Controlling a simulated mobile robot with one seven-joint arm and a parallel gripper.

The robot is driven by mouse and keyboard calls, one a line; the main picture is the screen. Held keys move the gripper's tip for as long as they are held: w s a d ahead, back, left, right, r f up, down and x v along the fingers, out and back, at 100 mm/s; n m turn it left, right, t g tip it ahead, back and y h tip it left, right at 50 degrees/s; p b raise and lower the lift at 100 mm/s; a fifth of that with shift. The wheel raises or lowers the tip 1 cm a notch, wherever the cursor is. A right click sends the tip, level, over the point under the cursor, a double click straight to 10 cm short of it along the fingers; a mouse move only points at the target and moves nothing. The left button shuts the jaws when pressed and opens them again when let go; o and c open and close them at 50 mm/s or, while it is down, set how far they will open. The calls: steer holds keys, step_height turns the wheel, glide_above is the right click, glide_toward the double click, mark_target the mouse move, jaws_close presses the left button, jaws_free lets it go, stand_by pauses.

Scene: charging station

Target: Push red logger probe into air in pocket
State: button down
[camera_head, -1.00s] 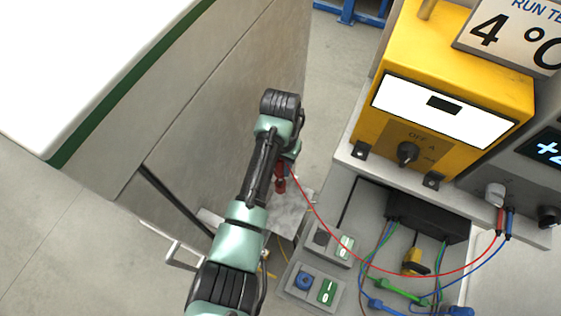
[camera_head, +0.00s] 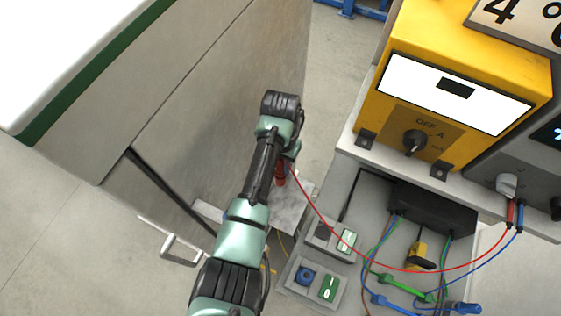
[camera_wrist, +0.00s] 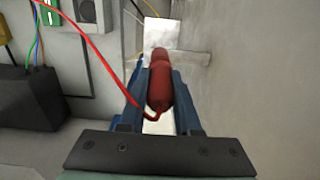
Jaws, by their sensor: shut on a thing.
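The red logger probe (camera_wrist: 161,88) is held lengthwise between the blue-grey fingers of my gripper (camera_wrist: 160,76) in the wrist view. The probe's rounded far end points up the picture, and a red lead leaves its near end. In the head view, the probe (camera_head: 281,174) is a small red shape beneath my wrist, and my gripper (camera_head: 288,158) is mostly hidden by the arm. The red lead runs from it down and right to a grey panel. I cannot make out an air in pocket in either view.
A tall grey cabinet (camera_head: 190,110) stands close on the left, with a bar handle (camera_head: 172,250) low down. On the right are a yellow unit (camera_head: 455,60) with a knob, a black box (camera_head: 432,210), cables and switch boxes (camera_head: 312,284). A pale plate (camera_head: 291,212) lies below my gripper.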

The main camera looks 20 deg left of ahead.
steer(key=c, duration=0.5)
jaws_free()
steer(key=shift+c, duration=0.2)
steer(key=shift+r, duration=0.1)
step_height(320, 180, up, 13)
steer(key=shift+f, duration=0.1)
